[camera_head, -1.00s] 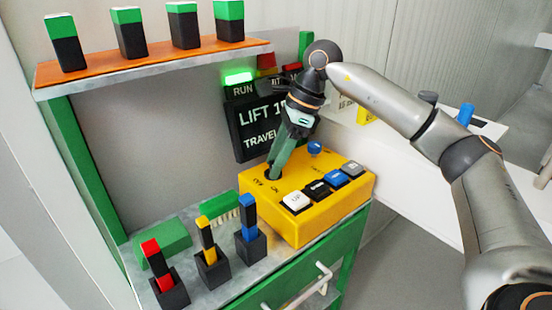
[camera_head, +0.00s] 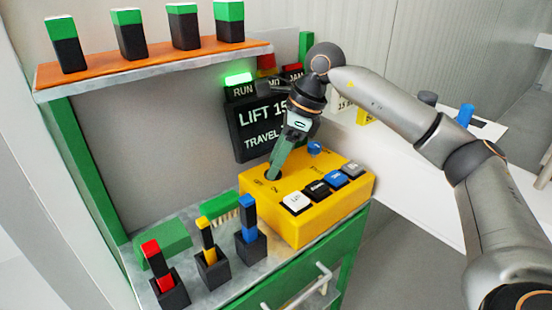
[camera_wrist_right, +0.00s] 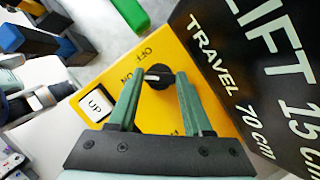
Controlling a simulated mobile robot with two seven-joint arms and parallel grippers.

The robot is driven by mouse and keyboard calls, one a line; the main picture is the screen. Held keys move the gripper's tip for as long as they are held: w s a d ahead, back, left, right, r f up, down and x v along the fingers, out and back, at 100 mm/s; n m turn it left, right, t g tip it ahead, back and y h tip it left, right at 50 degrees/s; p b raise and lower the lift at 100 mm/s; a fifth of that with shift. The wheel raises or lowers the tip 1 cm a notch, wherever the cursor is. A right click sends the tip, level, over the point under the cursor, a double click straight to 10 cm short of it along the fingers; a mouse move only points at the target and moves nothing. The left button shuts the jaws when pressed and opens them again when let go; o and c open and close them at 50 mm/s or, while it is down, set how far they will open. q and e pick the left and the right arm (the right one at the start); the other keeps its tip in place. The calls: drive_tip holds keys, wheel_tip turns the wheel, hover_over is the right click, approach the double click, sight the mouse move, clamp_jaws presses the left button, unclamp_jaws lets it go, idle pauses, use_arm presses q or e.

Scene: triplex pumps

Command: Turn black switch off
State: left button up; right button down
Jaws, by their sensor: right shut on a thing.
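The black switch (camera_wrist_right: 159,77) is a round knob with a white mark, on top of the yellow control box (camera_head: 285,228). OFF and ON labels are printed beside it. In the right wrist view the white mark lies roughly sideways, with its left end towards ON. My right gripper (camera_head: 273,174) comes down from above with its green fingers on either side of the knob, shut on it. In the head view the fingers hide most of the switch, whose dark edge (camera_head: 267,177) shows. My left gripper is not in view.
The box also carries a white UP button (camera_head: 296,202), black, blue and grey buttons and a blue knob (camera_head: 315,148). A black LIFT display (camera_head: 250,130) stands close behind my gripper, with a lit green RUN lamp (camera_head: 238,79). Coloured blocks in black holders stand in front.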

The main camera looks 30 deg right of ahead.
drive_tip(key=m+h, duration=0.1)
drive_tip(key=m, duration=0.2)
drive_tip(key=m+t+h, duration=0.1)
drive_tip(key=m, duration=0.2)
drive_tip(key=shift+s+a, duration=0.15)
drive_tip(key=shift+m+t+h+p, duration=0.35)
drive_tip(key=shift+m+t+h, duration=0.2)
drive_tip(key=shift+m, duration=1.25)
drive_tip(key=c, duration=0.6)
unclamp_jaws()
drive_tip(key=shift+r, duration=0.1)
